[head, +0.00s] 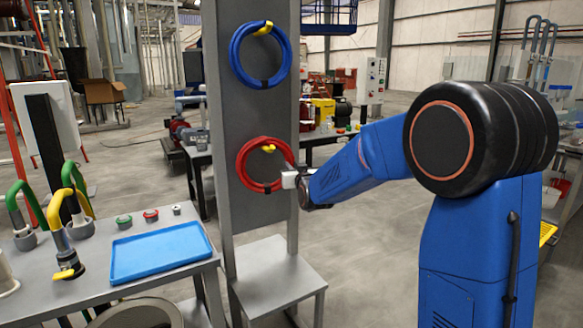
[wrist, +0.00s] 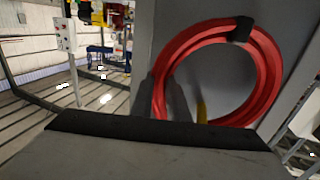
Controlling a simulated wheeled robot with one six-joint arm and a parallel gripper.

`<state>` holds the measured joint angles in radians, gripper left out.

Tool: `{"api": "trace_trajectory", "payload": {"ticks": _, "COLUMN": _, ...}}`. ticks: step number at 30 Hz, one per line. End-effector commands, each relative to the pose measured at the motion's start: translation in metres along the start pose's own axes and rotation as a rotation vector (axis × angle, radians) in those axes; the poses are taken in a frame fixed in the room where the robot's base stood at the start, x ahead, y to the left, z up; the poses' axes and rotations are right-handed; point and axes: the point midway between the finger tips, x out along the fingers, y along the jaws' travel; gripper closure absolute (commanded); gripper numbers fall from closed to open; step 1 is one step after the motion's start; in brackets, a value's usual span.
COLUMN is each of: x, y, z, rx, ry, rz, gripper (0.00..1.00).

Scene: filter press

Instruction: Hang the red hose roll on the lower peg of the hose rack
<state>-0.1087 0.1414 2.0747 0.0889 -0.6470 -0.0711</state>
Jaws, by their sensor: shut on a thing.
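The red hose roll (head: 242,163) is upright in front of the lower part of the hose rack (head: 238,215). The yellow lower peg (head: 268,149) shows inside the ring, just under its top arc; I cannot tell whether the roll rests on it. My gripper (head: 288,180) is shut on the roll's right side. In the wrist view the red roll (wrist: 268,75) has a black strap, and my grey fingers (wrist: 172,105) are at its left side. A yellow piece (wrist: 201,110) shows partly hidden inside the ring.
A blue hose roll (head: 236,68) hangs on the upper yellow peg (head: 264,28). The rack has a low grey shelf (head: 275,280), which is bare. At left a table holds a blue tray (head: 160,252) and hooked fittings with green and yellow handles (head: 60,225).

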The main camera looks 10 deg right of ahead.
Motion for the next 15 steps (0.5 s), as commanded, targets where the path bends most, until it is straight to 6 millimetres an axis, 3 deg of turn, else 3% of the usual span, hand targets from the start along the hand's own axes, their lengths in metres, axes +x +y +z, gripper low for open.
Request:
{"api": "trace_trajectory", "payload": {"ticks": 1, "x": 0.0, "y": 0.0001, "z": -0.0013, "rx": 0.001, "ry": 0.002, "rz": 0.0, "gripper": 0.83}}
{"api": "trace_trajectory", "payload": {"ticks": 3, "x": 0.0, "y": 0.0, "z": -0.0012, "rx": 0.001, "ry": 0.002, "rz": 0.0, "gripper": 0.66}}
{"api": "trace_trajectory", "payload": {"ticks": 4, "x": 0.0, "y": 0.0, "z": -0.0011, "rx": 0.001, "ry": 0.002, "rz": 0.0, "gripper": 0.64}}
{"api": "trace_trajectory", "payload": {"ticks": 15, "x": -0.0041, "y": 0.0, "z": 0.0002, "rx": 0.0, "ry": -0.001, "rz": 0.0, "gripper": 0.64}}
